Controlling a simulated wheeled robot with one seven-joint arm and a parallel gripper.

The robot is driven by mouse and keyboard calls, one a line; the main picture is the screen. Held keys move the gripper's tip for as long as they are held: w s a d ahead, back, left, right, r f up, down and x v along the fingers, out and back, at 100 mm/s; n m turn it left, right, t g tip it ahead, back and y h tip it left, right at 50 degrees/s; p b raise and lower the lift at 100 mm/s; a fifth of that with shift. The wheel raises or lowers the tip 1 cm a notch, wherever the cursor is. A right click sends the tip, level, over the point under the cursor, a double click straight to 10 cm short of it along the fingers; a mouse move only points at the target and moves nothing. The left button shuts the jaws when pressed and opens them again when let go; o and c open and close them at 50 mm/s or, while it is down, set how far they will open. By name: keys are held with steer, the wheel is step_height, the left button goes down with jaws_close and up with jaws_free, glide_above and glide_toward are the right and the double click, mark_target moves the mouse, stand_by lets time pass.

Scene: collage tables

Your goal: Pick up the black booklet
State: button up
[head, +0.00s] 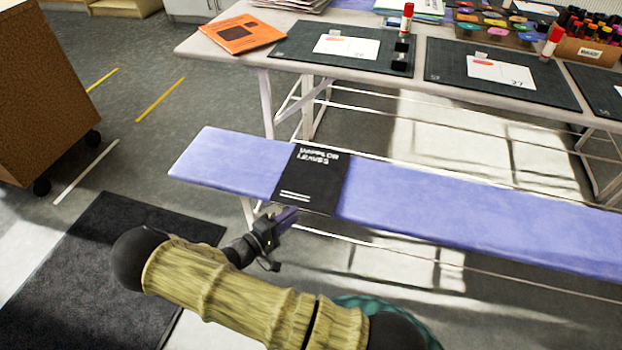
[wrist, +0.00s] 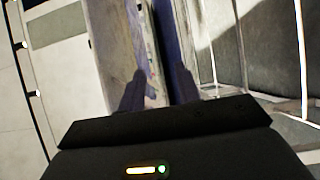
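The black booklet (head: 312,180), with white lettering on its cover, lies flat across the blue-purple bench (head: 430,205) in the head view. Its near edge is at or close to the bench's front edge. My gripper (head: 287,217) is at the front side of the bench, just below the booklet's near left corner in the picture. In the wrist view my gripper (wrist: 159,82) has its two fingers apart, with nothing clearly held between them.
Behind the bench stands a white table (head: 385,84) with dark cutting mats (head: 290,50), an orange booklet (head: 242,33) and glue sticks (head: 407,18). A brown wheeled cabinet (head: 45,90) is at the left. The bench top is bare on both sides of the black booklet.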

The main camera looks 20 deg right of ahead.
steer(key=shift+x, duration=1.2)
jaws_close()
